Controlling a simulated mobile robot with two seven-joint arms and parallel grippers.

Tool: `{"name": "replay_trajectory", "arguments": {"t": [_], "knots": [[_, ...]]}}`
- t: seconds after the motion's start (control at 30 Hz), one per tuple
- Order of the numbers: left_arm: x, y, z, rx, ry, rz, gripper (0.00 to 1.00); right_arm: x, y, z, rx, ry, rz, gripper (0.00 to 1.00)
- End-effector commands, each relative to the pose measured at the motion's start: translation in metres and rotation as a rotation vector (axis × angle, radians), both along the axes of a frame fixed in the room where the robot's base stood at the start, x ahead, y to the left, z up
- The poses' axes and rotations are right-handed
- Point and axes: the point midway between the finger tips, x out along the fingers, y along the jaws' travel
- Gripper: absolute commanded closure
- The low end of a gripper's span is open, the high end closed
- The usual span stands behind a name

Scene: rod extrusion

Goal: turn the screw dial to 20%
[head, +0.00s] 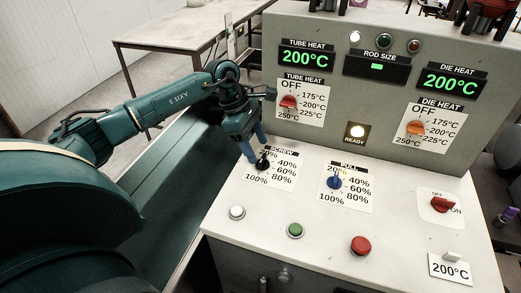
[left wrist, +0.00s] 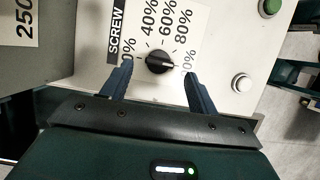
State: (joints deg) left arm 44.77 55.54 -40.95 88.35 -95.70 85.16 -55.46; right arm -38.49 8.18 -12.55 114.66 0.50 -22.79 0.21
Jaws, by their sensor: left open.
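The screw dial (head: 262,164) is a small black knob on a white label marked from 20% to 100%, on the sloped panel. In the left wrist view the screw dial (left wrist: 158,62) lies between the two finger lines, its long grip running roughly across the picture. I cannot tell for sure which mark it points to. My left gripper (head: 256,151) is open, its blue fingers pointing down at the dial. In the wrist view the left gripper (left wrist: 157,72) has a finger on each side of the knob, with visible gaps. My right gripper is not in view.
The blue pull dial (head: 334,182) is right of the screw dial. White (head: 237,212), green (head: 295,230) and red (head: 360,245) buttons line the front. The upright panel (head: 330,115) with heat dials and displays stands behind. A red switch (head: 442,205) is at the right.

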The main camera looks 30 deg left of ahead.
Motion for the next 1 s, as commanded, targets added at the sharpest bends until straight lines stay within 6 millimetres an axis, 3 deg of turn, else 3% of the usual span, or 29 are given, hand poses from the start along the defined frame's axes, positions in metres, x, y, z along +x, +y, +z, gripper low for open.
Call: {"name": "replay_trajectory", "arguments": {"t": [0.23,0.6,1.0], "knots": [[0.002,-0.012,-0.027,-0.002,0.001,-0.002,0.40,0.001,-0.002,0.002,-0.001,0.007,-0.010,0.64],[0.003,-0.013,-0.031,-0.001,-0.002,-0.001,0.41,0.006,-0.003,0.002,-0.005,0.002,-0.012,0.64],[0.003,-0.013,-0.031,-0.002,-0.002,-0.001,0.74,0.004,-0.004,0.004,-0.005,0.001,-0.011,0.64]]}}
